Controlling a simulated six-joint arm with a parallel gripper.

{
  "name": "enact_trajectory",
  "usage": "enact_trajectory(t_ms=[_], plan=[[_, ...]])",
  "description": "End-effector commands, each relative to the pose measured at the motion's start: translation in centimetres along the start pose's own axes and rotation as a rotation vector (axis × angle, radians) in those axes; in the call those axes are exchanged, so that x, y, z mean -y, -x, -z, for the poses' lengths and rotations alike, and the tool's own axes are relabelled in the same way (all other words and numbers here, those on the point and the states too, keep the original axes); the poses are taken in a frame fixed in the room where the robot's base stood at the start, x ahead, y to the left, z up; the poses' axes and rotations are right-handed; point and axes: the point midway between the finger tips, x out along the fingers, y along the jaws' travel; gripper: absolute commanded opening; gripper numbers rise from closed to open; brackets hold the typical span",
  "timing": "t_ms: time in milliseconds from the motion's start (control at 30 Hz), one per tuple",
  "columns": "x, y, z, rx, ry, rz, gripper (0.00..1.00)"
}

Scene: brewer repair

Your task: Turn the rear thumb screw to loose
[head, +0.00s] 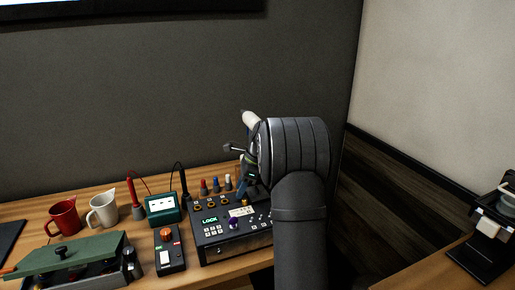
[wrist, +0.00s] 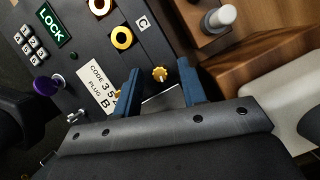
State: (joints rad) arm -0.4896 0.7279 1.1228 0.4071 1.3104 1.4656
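A black control box (head: 235,250) with a green LOCK display stands on the wooden bench in the head view. In the wrist view, a small yellow ridged thumb screw (wrist: 159,73) is on its panel, the rearmost of two yellow pieces. The other yellow piece (wrist: 118,95) is mostly hidden by a finger. My gripper (wrist: 160,76) is open over the panel, with one blue finger on each side of the rear screw and visible gaps to it. In the head view my arm hides much of this corner, and the gripper (head: 251,188) shows only in part.
A purple knob (wrist: 46,86), a keypad (wrist: 31,42) and yellow rings (wrist: 122,37) are on the panel. Several coloured pegs (head: 216,186) stand behind the box. A switch box (head: 168,250), a green meter (head: 162,208) and mugs (head: 64,218) are to the left.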

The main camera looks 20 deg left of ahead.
Motion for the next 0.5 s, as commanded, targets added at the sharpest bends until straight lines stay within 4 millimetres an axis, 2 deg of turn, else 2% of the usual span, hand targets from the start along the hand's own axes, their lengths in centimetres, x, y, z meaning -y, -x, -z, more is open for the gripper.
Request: enact_trajectory(t_ms=[67, 500], plan=[[-0.1, 0.0, 0.0, 0.0, -0.077, 0.032, 0.38], [-0.3, 8.9, 0.0, 0.001, -0.087, 0.039, 0.38]])
